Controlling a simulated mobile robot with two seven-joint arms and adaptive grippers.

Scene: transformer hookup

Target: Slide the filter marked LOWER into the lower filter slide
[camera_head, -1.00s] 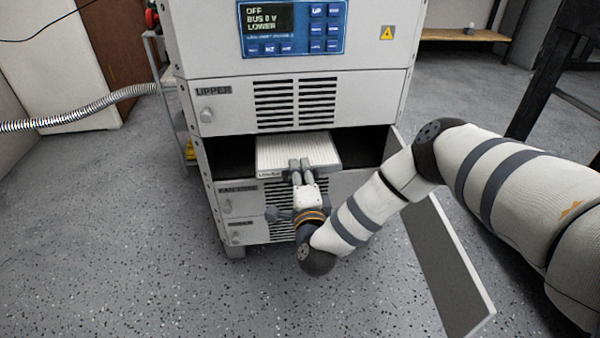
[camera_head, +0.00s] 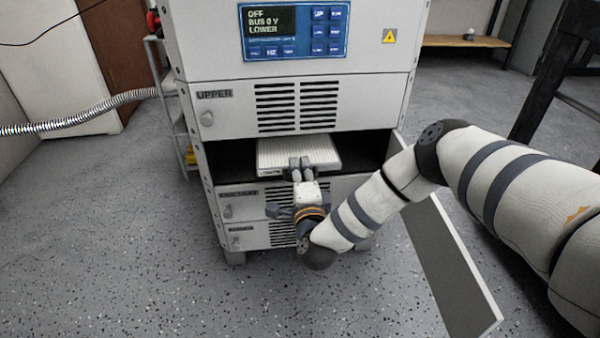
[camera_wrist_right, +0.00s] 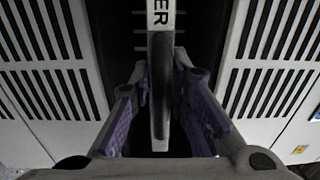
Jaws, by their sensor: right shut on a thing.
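The filter (camera_head: 300,149) is a pale flat panel with a ribbed top. It lies roughly level in the dark open bay (camera_head: 232,158) below the UPPER panel, its rear under the bay's top edge and its front sticking out. A small label on its front edge is too small to read in the head view; the right wrist view shows the filter edge (camera_wrist_right: 162,18) with the letters "ER". My right gripper (camera_head: 300,164) is shut on the filter's front, with its fingers (camera_wrist_right: 160,95) on both sides of the front grip. The slide rails are hidden. My left gripper is out of view.
The bay's door panel (camera_head: 452,265) hangs open at the right, beside my right forearm. The cabinet's UPPER panel (camera_head: 235,110) is shut above, and vented panels lie below. A hose (camera_head: 80,119) runs at left. The floor (camera_head: 120,240) in front is clear.

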